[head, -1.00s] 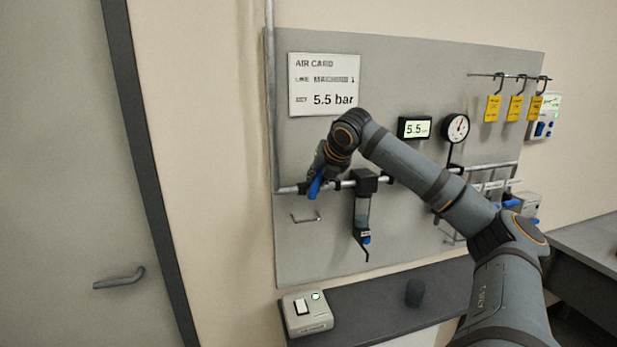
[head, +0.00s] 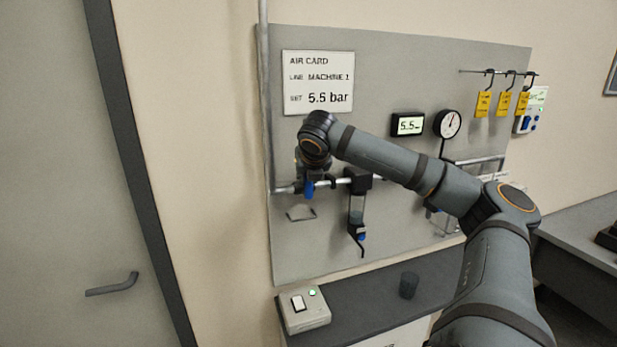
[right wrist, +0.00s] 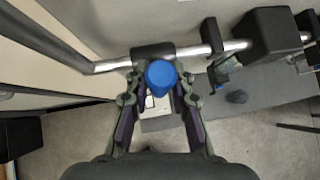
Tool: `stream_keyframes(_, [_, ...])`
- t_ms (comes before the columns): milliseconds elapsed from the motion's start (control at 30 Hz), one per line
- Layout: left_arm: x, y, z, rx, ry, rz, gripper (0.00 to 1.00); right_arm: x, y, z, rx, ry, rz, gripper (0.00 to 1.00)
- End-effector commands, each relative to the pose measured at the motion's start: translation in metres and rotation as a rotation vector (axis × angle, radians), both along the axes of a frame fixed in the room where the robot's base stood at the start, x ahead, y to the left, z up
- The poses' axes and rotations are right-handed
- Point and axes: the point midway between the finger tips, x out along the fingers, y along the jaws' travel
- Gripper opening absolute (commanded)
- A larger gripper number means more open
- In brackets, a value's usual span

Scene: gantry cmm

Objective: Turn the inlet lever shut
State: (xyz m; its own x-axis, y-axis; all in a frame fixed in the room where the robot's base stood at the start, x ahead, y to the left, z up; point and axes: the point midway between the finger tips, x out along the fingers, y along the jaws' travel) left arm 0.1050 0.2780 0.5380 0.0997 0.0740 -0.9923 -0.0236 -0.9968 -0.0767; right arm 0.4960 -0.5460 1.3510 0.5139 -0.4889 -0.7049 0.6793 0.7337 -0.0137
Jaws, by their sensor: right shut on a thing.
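The inlet lever (head: 309,190) is a blue handle on the left end of the grey horizontal pipe, below the air card. In the right wrist view the blue lever (right wrist: 161,74) is seen nearly end-on, pointing toward the camera, in front of the dark valve body on the pipe. My right gripper (right wrist: 158,92) has a finger on each side of the lever and is shut on it. In the head view my right gripper (head: 309,177) is partly hidden by its own wrist. My left gripper is out of view.
The filter bowl (head: 356,211) hangs from the pipe just right of the lever. The air card (head: 318,82) reads 5.5 bar; a digital display (head: 408,125) and a round gauge (head: 447,124) are to the right. A switch box (head: 304,311) and dark cup (head: 409,285) stand on the shelf below.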

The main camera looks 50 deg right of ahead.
Motion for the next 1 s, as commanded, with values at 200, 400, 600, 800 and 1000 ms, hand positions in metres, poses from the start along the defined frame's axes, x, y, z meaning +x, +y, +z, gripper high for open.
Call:
stream_keyframes(200, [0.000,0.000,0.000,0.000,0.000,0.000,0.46,0.000,0.000,-0.001,-0.001,0.003,0.003,0.30])
stream_keyframes(400, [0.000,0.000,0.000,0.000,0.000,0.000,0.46,0.000,0.000,-0.001,0.000,0.002,0.001,0.46])
stream_keyframes(600, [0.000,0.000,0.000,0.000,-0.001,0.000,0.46,0.000,0.000,0.000,-0.001,0.000,0.001,0.46])
stream_keyframes(800, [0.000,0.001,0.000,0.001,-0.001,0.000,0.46,-0.013,0.013,0.019,0.001,-0.005,0.004,0.46])
stream_keyframes(1000, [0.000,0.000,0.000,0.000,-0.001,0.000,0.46,-0.040,0.036,0.056,-0.009,-0.001,-0.001,0.46])
